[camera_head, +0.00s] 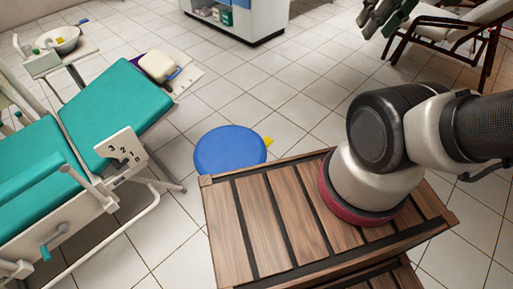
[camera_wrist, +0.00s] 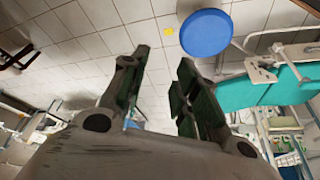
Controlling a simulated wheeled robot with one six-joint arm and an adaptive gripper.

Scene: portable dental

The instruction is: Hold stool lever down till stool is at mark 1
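The stool's round blue seat (camera_head: 229,150) is on the tiled floor between the dental chair and a wooden platform. It also shows in the wrist view (camera_wrist: 206,33). A small yellow tab (camera_head: 268,141) sticks out by the seat's right edge, and it shows in the wrist view (camera_wrist: 168,31); it may be the lever. A white plate (camera_head: 120,150) left of the stool bears a 3, a 2 and a less clear mark. My gripper (camera_wrist: 163,58) is open and empty, apart from the tab and the seat.
A teal dental chair (camera_head: 112,112) with metal legs stands at the left. The slatted wooden platform (camera_head: 237,225) under my arm lies close to the stool. A white cabinet (camera_head: 259,20) and a folding recliner (camera_head: 440,30) stand behind. Tiled floor behind the stool is free.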

